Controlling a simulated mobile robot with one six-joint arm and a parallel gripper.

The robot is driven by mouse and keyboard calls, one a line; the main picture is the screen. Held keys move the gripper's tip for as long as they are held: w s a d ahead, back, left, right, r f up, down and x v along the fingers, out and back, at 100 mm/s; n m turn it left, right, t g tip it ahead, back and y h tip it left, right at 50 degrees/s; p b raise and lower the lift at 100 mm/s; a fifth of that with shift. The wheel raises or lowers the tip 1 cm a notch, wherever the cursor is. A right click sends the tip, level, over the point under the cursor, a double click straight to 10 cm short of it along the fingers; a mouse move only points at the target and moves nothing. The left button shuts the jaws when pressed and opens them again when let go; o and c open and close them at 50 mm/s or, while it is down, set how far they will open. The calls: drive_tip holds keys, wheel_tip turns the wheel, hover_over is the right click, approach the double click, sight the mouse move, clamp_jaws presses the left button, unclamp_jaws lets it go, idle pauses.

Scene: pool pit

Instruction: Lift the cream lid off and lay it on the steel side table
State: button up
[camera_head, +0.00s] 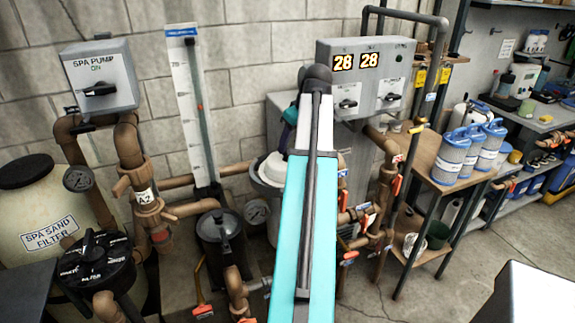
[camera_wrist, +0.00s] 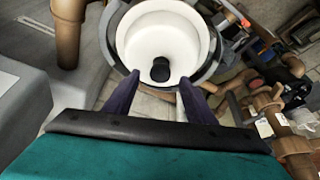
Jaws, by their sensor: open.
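I cannot clearly identify the steel side table.
Brown pipes with red-handled valves (camera_head: 370,215) stand right of the pot. A black-lidded strainer (camera_head: 220,235) and gauges stand to its left. A wooden bench (camera_head: 428,172) holds blue-capped filters. A pale flat-topped block (camera_head: 535,295) is at the bottom right. Floor is clear before the bench.

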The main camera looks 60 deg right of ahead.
drive_tip(key=shift+p+x, duration=0.35)
drive_tip(key=shift+x, duration=1.15)
clamp_jaws()
